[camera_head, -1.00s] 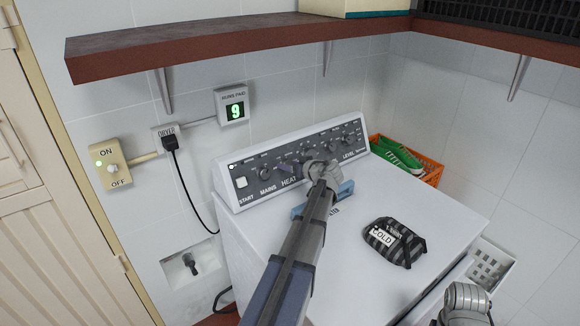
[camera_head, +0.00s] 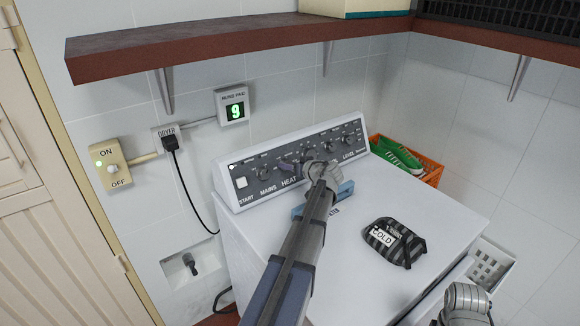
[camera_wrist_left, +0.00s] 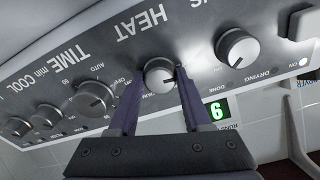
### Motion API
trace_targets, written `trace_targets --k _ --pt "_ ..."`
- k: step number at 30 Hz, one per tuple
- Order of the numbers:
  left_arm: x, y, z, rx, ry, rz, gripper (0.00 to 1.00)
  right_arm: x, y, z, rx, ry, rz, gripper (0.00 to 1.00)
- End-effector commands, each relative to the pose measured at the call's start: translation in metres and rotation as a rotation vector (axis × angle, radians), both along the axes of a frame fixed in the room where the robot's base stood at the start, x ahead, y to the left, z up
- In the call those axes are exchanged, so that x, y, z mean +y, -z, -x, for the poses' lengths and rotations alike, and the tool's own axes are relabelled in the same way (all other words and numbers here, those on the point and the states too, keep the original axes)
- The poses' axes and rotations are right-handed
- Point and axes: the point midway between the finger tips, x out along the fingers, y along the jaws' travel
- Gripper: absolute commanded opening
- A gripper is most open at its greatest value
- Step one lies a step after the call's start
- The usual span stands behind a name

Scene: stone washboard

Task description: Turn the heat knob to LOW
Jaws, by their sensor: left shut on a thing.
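The heat knob (camera_wrist_left: 160,75) is a round silver knob beside the word HEAT on the dryer's dark control panel (camera_head: 262,160). In the left wrist view, upside down, it sits between the two purple fingers of my left gripper (camera_wrist_left: 158,84), which is shut on it. In the head view my left gripper (camera_head: 286,165) reaches the panel just above the HEAT label, and my wrist hides part of the panel. I cannot read the knob's pointer or its LOW mark. My right gripper is not in view; only part of my right arm shows at the lower right.
Other knobs flank it, including the mains knob (camera_wrist_left: 237,48) and the time knob (camera_wrist_left: 94,98). A striped bag marked COLD (camera_head: 394,243) lies on the white dryer top (camera_head: 375,290). A shelf (camera_head: 240,46) overhangs behind. An orange crate (camera_head: 433,172) stands right.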

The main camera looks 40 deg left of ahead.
Motion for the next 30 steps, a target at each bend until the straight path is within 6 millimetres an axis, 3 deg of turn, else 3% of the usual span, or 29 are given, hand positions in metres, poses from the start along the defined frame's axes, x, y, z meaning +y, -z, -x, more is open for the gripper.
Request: trace_targets --k 30 --pt "0.0006 -0.0008 0.0006 0.725 0.352 -0.21 0.0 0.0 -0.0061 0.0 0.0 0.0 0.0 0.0"
